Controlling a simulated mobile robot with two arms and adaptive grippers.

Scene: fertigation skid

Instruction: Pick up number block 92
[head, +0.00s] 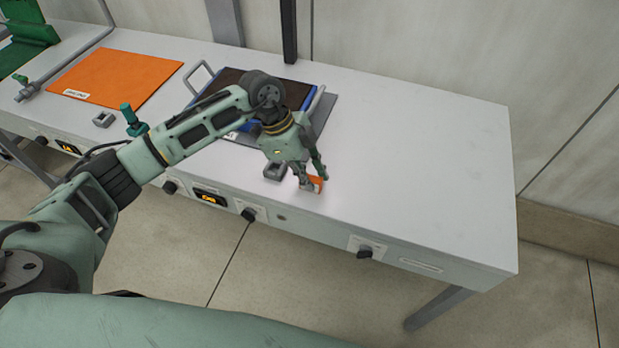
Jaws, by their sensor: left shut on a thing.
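A small orange block with a pale face (316,184) is near the front edge of the white table. Its number cannot be read at this size. My left gripper (313,182) reaches down from the left and is shut on the block, with a finger on each side. The fingers hide part of it. I cannot tell whether the block touches the table top. My right gripper is not in view.
The white table (430,150) is clear to the right. A blue-rimmed dark tray (296,92) lies behind my arm. A small grey holder (275,172) stands left of the gripper. An orange mat (118,78) lies at the left. Knobs (366,251) line the front.

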